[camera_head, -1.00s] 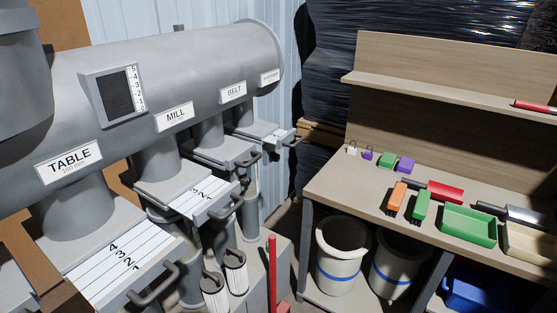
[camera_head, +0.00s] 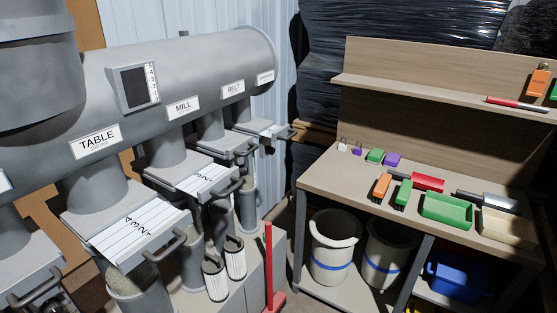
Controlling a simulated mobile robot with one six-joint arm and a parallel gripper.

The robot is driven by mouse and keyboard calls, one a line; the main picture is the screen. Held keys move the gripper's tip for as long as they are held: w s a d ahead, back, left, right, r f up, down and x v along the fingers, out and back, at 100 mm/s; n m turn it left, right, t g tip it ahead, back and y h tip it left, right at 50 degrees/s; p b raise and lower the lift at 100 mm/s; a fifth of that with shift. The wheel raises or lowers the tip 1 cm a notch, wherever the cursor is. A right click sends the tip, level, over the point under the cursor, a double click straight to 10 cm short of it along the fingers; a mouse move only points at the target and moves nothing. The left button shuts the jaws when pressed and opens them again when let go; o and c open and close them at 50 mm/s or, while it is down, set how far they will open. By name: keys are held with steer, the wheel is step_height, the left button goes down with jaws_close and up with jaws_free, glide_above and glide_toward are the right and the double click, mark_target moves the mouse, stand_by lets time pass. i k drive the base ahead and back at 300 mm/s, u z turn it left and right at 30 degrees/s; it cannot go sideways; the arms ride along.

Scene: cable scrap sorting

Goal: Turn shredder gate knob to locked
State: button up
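A large grey duct runs along the left with several labelled branches and slide gates. The labels read TABLE (camera_head: 95,142), MILL (camera_head: 183,107) and BELT (camera_head: 233,89). A smaller label (camera_head: 265,77) at the far end is too small to read surely. Below it is the farthest gate plate (camera_head: 262,129) with a dark handle (camera_head: 285,134). I cannot make out a gate knob or its position at this size. The TABLE gate (camera_head: 135,228) has a numbered white plate and a handle. My gripper is not in view.
A wooden workbench (camera_head: 325,172) stands at the right with brushes, a green tray (camera_head: 446,211) and small blocks. White buckets (camera_head: 335,262) and a blue bin (camera_head: 458,275) sit below. A red upright tool (camera_head: 269,265) stands between the duct and the bench.

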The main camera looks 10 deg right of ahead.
mark_target(269, 150)
steer(key=z, duration=0.3)
steer(key=k, duration=0.15)
steer(key=u, duration=0.5)
steer(key=i, duration=0.25)
steer(key=u, duration=1.15)
steer(key=i, duration=0.6)
steer(key=z, duration=0.15)
